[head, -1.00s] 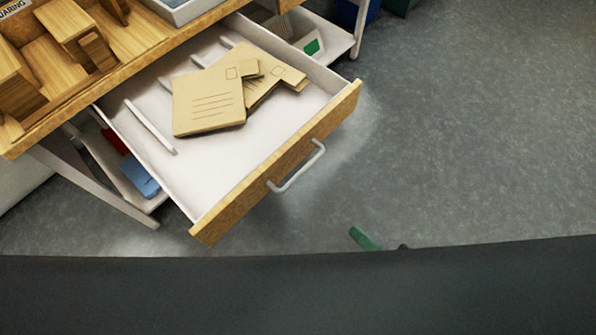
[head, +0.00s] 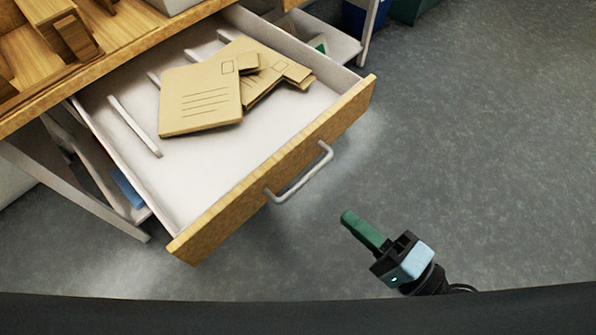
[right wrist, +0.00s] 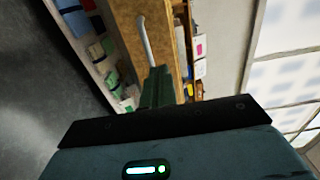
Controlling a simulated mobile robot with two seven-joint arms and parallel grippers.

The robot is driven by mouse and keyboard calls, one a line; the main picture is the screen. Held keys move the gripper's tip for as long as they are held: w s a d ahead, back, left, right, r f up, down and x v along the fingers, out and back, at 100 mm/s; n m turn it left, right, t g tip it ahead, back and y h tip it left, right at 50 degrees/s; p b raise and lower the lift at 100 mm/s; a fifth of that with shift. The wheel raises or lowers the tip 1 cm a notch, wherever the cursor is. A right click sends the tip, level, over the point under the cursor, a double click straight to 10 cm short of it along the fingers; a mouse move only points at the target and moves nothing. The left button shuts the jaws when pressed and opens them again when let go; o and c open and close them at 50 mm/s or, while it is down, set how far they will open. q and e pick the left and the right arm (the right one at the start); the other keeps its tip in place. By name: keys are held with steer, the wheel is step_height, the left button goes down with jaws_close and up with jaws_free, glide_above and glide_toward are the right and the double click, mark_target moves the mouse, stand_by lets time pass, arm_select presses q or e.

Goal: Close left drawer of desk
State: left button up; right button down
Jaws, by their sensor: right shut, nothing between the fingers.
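The desk's drawer (head: 250,185) stands pulled well out, with a wooden front and a pale metal handle (head: 302,176). Several brown envelopes (head: 200,97) lie inside it. My right gripper (head: 348,217) is shut and empty, just in front of the drawer front and to the lower right of the handle, apart from it. In the right wrist view the green fingers (right wrist: 158,85) point toward the wooden front, close beside the handle (right wrist: 146,42). My left gripper is not in view.
The desk top (head: 110,50) at the upper left carries wooden blocks or holders. Slanted pale desk legs and a lower shelf stand under it. A blue bin and a green bin (head: 410,8) stand at the top. Grey floor (head: 490,150) is clear at the right.

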mark_target(285, 165)
steer(key=p+x, duration=0.1)
steer(key=x, duration=1.1)
steer(key=shift+w+a, duration=0.15)
steer(key=shift+a, duration=0.1)
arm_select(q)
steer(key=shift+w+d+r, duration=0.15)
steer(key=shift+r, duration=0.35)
